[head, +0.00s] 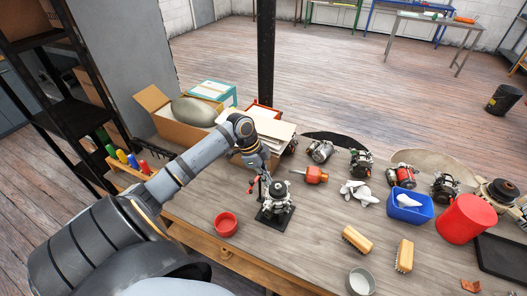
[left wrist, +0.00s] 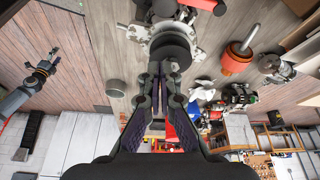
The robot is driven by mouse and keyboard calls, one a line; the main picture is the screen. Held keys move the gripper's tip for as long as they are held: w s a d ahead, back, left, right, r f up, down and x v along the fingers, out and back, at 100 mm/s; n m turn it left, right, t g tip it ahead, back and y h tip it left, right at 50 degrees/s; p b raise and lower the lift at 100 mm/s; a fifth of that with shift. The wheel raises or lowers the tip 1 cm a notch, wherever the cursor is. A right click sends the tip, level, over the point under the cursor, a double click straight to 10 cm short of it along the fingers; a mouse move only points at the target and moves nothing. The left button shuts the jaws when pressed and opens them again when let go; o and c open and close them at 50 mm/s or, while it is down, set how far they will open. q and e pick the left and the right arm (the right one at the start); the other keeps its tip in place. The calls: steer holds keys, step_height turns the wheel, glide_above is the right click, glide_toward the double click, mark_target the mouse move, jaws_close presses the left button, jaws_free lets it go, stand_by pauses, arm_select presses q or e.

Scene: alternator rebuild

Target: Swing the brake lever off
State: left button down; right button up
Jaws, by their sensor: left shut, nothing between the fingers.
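The fixture (head: 275,200) stands on a black base plate (head: 270,219) on the workbench, with an alternator-like body on it. It also shows at the top of the left wrist view (left wrist: 178,42), with a dark round cap at its front. A small red-tipped part, possibly the brake lever (head: 251,181), shows at the fixture's left; red shows at the top edge of the left wrist view too. My left gripper (head: 262,173) is shut and empty, close beside the fixture; contact cannot be told. My right gripper (left wrist: 44,68) shows small at the left of the left wrist view, its jaws unclear.
A red cup (head: 225,224) stands left of the fixture. An orange-red cylinder (head: 314,175) lies behind right. Brushes (head: 356,240), a blue bin (head: 409,208) and a red bucket (head: 465,219) are to the right. Boxes (head: 180,115) stand behind my left arm. The bench front is partly clear.

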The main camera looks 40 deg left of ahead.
arm_select(q)
steer(key=b+v, duration=0.1)
steer(key=v, duration=0.8)
steer(key=shift+a, duration=0.2)
arm_select(e)
step_height(320, 180, down, 2)
steer(key=shift+f, duration=0.1)
